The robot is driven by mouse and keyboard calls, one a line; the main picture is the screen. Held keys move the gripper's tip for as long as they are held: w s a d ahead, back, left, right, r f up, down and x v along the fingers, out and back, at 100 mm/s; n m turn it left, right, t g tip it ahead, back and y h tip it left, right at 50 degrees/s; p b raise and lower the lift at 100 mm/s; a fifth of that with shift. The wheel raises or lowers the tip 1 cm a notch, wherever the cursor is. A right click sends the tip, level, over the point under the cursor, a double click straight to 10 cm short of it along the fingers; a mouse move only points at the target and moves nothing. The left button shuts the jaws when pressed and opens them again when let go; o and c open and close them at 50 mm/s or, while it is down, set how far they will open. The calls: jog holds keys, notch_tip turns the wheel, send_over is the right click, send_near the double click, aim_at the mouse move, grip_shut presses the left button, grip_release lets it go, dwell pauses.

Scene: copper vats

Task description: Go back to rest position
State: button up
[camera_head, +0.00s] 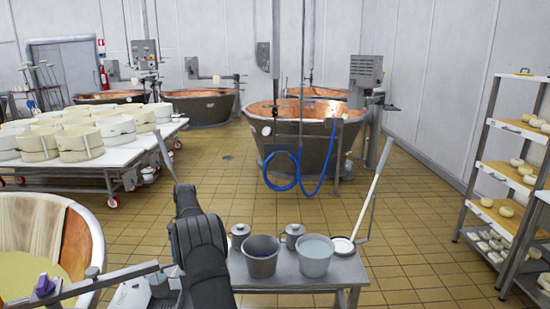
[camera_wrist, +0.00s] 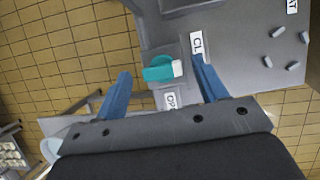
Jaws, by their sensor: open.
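My gripper (camera_wrist: 161,66) shows in the wrist view with its two blue fingers spread apart and nothing held. A teal knob with a white end (camera_wrist: 160,69) sits on a grey panel (camera_wrist: 245,55) and appears between the fingertips, with a gap on both sides. I cannot tell how deep the fingers reach around it. White labels reading "CL" (camera_wrist: 196,43) and "OP" (camera_wrist: 172,101) flank the knob; the second is partly covered. In the head view my dark arm (camera_head: 197,245) rises at lower centre; its fingers cannot be made out there.
A small metal table (camera_head: 300,282) with two buckets stands beside my arm. A copper vat (camera_head: 305,135) stands ahead, shelves (camera_head: 500,165) at right. Tiled floor between is clear.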

notch_tip(320, 180, down, 2)
jog(key=shift+r+m, duration=0.25)
jog(key=shift+m, duration=0.25)
jog(key=shift+m+y, duration=0.4)
jog(key=shift+m, duration=0.1)
jog(key=m+y, duration=0.1)
jog(key=m, duration=0.2)
jog(key=m+t+y, duration=0.1)
jog(key=m, duration=0.2)
jog(key=shift+d+m, duration=0.2)
jog(key=shift+m, duration=0.1)
jog(key=m+t+y, duration=0.1)
jog(key=m, duration=0.3)
jog(key=shift+s, duration=0.15)
jog(key=m+t+y, duration=0.1)
jog(key=m, duration=0.3)
jog(key=shift+t, duration=0.4)
